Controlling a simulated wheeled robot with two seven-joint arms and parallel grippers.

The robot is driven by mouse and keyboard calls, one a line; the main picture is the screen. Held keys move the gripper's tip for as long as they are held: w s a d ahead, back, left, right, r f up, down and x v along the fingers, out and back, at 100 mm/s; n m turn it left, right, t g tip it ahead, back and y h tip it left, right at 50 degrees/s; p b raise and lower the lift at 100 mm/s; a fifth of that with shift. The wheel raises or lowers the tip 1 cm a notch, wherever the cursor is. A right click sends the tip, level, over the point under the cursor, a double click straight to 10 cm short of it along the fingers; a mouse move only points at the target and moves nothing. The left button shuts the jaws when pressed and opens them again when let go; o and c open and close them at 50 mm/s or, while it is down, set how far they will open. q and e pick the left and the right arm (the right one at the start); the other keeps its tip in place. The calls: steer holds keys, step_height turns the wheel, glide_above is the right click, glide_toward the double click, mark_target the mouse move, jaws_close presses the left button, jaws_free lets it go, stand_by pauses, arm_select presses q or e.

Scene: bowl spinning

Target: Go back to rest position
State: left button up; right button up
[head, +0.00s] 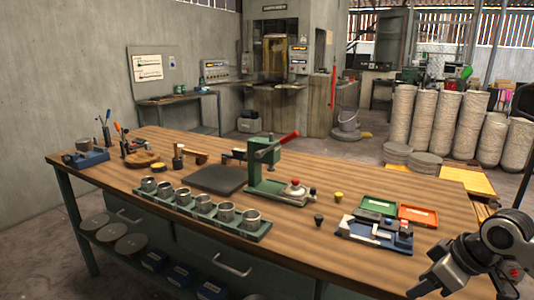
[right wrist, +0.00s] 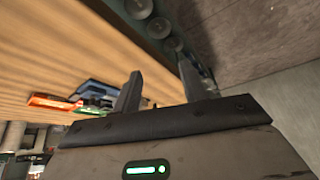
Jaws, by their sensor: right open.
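My left gripper is not in view.
On the bench stand a green press (head: 262,165), a row of metal cups (head: 204,201) on a green rack, a dark mat (head: 215,179), and green (head: 378,205) and orange (head: 418,214) trays beside a blue fixture (head: 372,231).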

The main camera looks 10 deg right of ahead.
steer(key=s+a+f+m+t, duration=0.1)
steer(key=s+a+f, duration=0.3)
steer(key=f, duration=0.5)
steer(key=s+a+f+m+t, duration=0.1)
steer(key=a+f, duration=0.4)
steer(key=f, duration=0.4)
steer(key=s+a+f+t, duration=0.1)
steer(key=s+a, duration=0.2)
steer(key=a, duration=0.5)
steer(key=s+a+f+t, duration=0.2)
steer(key=s+a, duration=0.1)
steer(key=a, duration=0.5)
steer(key=shift+s+a, duration=0.2)
